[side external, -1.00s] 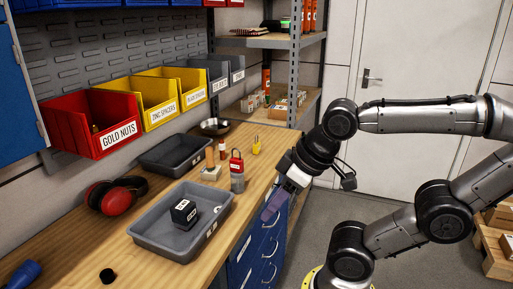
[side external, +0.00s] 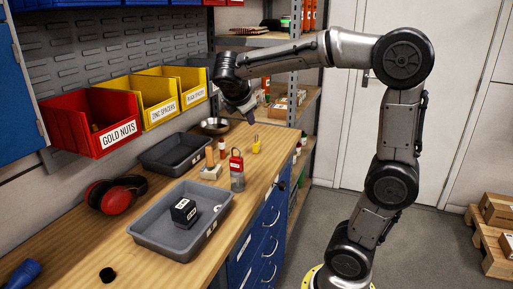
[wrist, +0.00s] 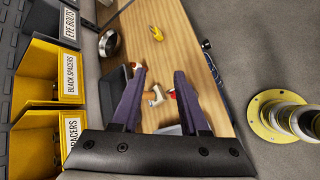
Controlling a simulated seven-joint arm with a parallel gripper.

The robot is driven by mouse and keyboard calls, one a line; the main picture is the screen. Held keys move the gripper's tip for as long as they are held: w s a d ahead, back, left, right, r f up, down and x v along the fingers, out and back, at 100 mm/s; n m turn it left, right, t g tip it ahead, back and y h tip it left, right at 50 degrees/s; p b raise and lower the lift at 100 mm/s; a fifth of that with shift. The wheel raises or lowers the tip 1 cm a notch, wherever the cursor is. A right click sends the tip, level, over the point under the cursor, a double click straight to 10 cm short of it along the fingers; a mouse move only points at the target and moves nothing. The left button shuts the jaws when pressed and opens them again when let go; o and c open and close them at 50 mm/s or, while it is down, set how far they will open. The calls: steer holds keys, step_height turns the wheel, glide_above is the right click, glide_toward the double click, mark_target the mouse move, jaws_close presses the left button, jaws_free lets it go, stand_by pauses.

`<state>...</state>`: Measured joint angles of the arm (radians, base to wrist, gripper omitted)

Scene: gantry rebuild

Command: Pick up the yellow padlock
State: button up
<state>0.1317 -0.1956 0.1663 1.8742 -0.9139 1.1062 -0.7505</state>
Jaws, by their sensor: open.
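A metal bowl (side external: 214,126) and an empty grey tray (side external: 172,163) stand behind the padlocks. A nearer grey tray (side external: 150,240) holds a dark block (side external: 184,213). Yellow bins (side external: 155,100) hang along the wall. A shelf upright (side external: 293,90) stands behind my arm.

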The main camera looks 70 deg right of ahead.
steer(key=w+d+f+n+g+h, duration=0.2)
steer(key=w+d, duration=0.4)
steer(key=d, duration=0.1)
steer(key=n+g+h, duration=0.2)
steer(key=n+g, duration=0.1)
glide_toward(257, 135)
steer(key=x, duration=0.6)
steer(key=shift+w, duration=0.3)
steer(key=shift+x, duration=2.9)
steer(key=shift+a+f, duration=0.1)
steer(key=shift+a, duration=0.05)
steer(key=shift+c, duration=0.3)
steer(key=shift+t+y, duration=0.3)
jaws_close()
